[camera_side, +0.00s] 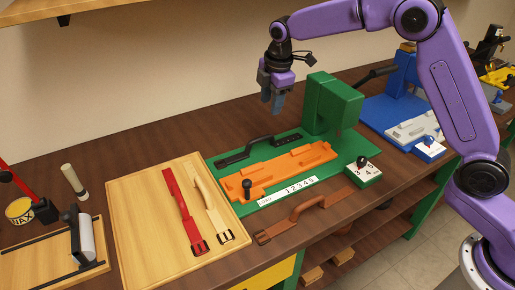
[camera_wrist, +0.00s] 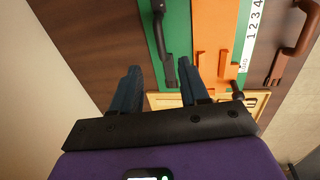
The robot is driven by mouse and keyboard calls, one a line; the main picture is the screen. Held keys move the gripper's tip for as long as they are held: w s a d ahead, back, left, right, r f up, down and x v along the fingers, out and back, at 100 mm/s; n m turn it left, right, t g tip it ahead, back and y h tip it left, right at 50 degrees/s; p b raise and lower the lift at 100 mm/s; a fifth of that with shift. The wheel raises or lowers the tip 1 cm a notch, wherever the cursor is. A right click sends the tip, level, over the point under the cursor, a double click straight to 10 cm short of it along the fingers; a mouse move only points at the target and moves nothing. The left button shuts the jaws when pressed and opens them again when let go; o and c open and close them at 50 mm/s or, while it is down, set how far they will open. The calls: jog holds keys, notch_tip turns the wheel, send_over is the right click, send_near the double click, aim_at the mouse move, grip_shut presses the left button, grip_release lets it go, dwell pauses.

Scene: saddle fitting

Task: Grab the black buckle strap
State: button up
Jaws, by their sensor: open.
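My gripper (camera_side: 273,97) is open and empty, raised above the back of the green board (camera_side: 222,186). In the wrist view, the gripper (camera_wrist: 160,70) has its two dark blue fingers apart. A black piece with a raised handle (camera_side: 258,149) lies on the green board's back side; in the wrist view the black piece (camera_wrist: 158,42) shows ahead of and between the fingers. A red strap (camera_side: 182,208) and a cream strap (camera_side: 212,205), each with a dark buckle, lie on the wooden board. I see no other black strap clearly.
An orange fixture (camera_side: 280,169) and a green block (camera_side: 332,103) stand on the green board. A brown handled strap (camera_side: 305,209) lies in front. The wooden board (camera_side: 140,220) and a wax tin (camera_side: 19,211) are left; a blue station (camera_side: 400,95) is right.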

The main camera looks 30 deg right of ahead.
send_near(263, 138)
jog(key=f, duration=0.3)
jog(key=w+d+f, duration=0.1)
jog(key=f, duration=0.1)
jog(key=shift+w, duration=0.1)
jog(key=shift+w+a+f, duration=0.1)
jog(key=shift+w+f, duration=0.1)
jog(key=shift+f, duration=0.7)
jog(key=shift+w+a+f, duration=0.15)
jog(key=shift+w+f, duration=0.1)
jog(key=shift+f, duration=0.7)
jog(key=shift+w+a+f, duration=0.1)
jog(key=shift+w+f, duration=0.1)
jog(key=shift+f, duration=0.7)
grip_shut()
